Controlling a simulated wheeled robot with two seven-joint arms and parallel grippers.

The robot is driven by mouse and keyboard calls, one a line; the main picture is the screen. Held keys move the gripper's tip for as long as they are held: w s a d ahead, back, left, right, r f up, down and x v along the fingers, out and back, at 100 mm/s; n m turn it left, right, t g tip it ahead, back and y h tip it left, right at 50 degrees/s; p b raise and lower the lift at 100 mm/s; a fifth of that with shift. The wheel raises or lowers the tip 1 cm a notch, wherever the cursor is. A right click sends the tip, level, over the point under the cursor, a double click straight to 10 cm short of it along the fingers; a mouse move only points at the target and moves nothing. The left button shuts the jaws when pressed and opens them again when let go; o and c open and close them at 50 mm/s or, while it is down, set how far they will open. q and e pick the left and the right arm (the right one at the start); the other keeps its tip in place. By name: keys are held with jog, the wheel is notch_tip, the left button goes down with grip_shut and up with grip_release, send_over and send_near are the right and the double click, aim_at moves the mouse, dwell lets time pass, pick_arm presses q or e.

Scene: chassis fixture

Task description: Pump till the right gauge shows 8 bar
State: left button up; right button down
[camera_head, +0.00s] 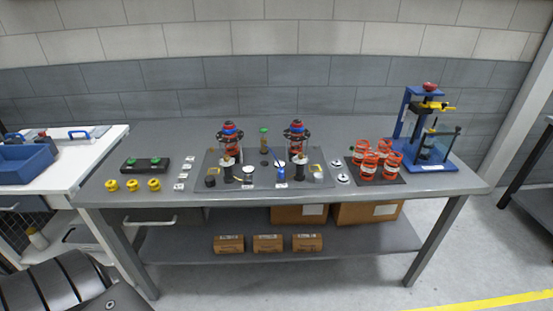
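On the grey table's dark plate (265,181) stand two matching red, blue and black assemblies, a left one (230,143) and a right one (296,138). A small white round face (248,168) sits by the left assembly and may be a gauge. I cannot make out a needle or any reading at this size, nor clearly tell a gauge at the right assembly. A small blue item (281,174) stands between the assemblies; I cannot tell which part is the pump. Neither of my grippers is in view.
Red cylinders (369,163) stand on a dark mat at the right, before a blue press-like stand (411,130). The table's front right (400,187) is clear. Boxes (268,243) sit on the shelf below.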

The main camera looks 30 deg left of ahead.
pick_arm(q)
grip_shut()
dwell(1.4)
